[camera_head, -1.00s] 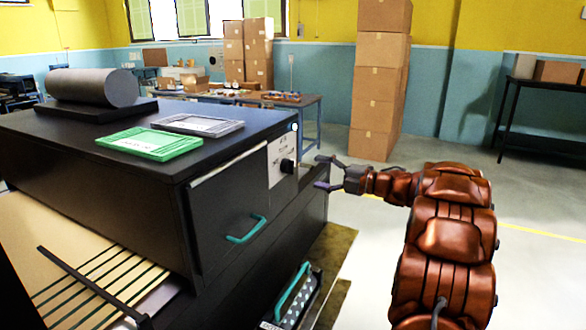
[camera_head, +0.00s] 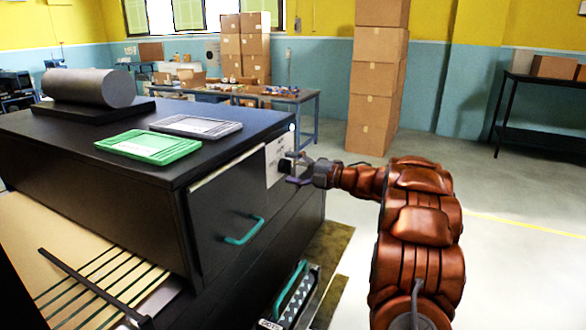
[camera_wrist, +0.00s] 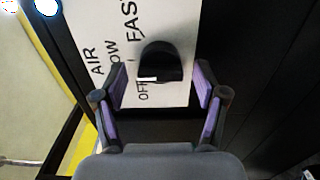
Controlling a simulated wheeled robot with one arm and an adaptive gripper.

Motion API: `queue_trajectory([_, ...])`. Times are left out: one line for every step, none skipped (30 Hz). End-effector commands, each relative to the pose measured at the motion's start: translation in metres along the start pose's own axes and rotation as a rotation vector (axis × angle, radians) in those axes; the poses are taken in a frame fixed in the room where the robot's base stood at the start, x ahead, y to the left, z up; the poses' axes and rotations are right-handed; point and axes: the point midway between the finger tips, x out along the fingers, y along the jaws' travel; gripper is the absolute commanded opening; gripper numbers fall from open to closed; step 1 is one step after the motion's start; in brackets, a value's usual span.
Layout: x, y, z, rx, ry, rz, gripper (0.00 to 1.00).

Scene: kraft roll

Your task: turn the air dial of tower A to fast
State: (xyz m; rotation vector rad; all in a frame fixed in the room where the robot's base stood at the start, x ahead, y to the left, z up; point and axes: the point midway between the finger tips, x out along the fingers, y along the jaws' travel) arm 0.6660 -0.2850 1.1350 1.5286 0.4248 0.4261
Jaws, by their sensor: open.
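The air dial (camera_wrist: 160,62) is a black knob on a white label plate (camera_wrist: 108,42) in the wrist view. The plate reads AIR, OFF, a partly hidden word ending in OW, and FAST. A white mark on the knob lies beside OFF. My gripper (camera_wrist: 158,85) is open, with its purple-padded fingers on either side of the knob; I cannot tell whether they touch it. In the head view my gripper (camera_head: 290,170) is at the plate (camera_head: 277,158) on the dark cabinet's (camera_head: 190,190) front, and it hides the dial.
A teal drawer handle (camera_head: 245,230) sticks out left of the plate. A green frame (camera_head: 150,146), a grey frame (camera_head: 196,126) and a grey roll (camera_head: 90,87) lie on the cabinet top. Stacked boxes (camera_head: 378,80) stand behind my arm. The floor on the right is clear.

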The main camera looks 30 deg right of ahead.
Motion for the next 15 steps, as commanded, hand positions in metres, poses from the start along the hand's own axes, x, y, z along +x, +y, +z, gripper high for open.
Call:
queue_trajectory([0.0, -0.0001, 0.0, 0.0, 0.0, 0.0, 0.72])
queue_trajectory([-0.0001, -0.0001, 0.0, 0.0, 0.0, 0.0, 0.72])
queue_trajectory([-0.0001, -0.0001, 0.0, 0.0, 0.0, 0.0, 0.68])
queue_trajectory([-0.0001, -0.0002, 0.0, 0.0, 0.0, 0.0, 0.65])
queue_trajectory([-0.0001, -0.0002, 0.0001, 0.0, 0.0, 0.0, 0.61])
queue_trajectory([-0.0001, -0.0002, 0.0001, 0.0, 0.0, 0.0, 0.57])
queue_trajectory([-0.0001, -0.0002, 0.0, 0.0, 0.0, 0.0, 0.54])
queue_trajectory([-0.0001, -0.0002, 0.0, 0.0, 0.0, 0.0, 0.51])
queue_trajectory([-0.0002, -0.0002, 0.0001, 0.0, 0.0, 0.0, 0.47])
queue_trajectory([-0.0002, -0.0002, 0.0001, 0.0, 0.0, 0.0, 0.44])
queue_trajectory([-0.0002, -0.0002, 0.0001, 0.0, 0.0, 0.0, 0.41])
queue_trajectory([-0.0002, -0.0002, 0.0001, 0.0, 0.0, 0.0, 0.36])
queue_trajectory([-0.0002, -0.0002, 0.0001, 0.0, 0.0, 0.0, 0.33])
queue_trajectory([-0.0002, -0.0001, 0.0001, 0.0, 0.0, 0.0, 0.3])
queue_trajectory([-0.0002, -0.0001, 0.0001, 0.0, 0.0, 0.0, 0.26])
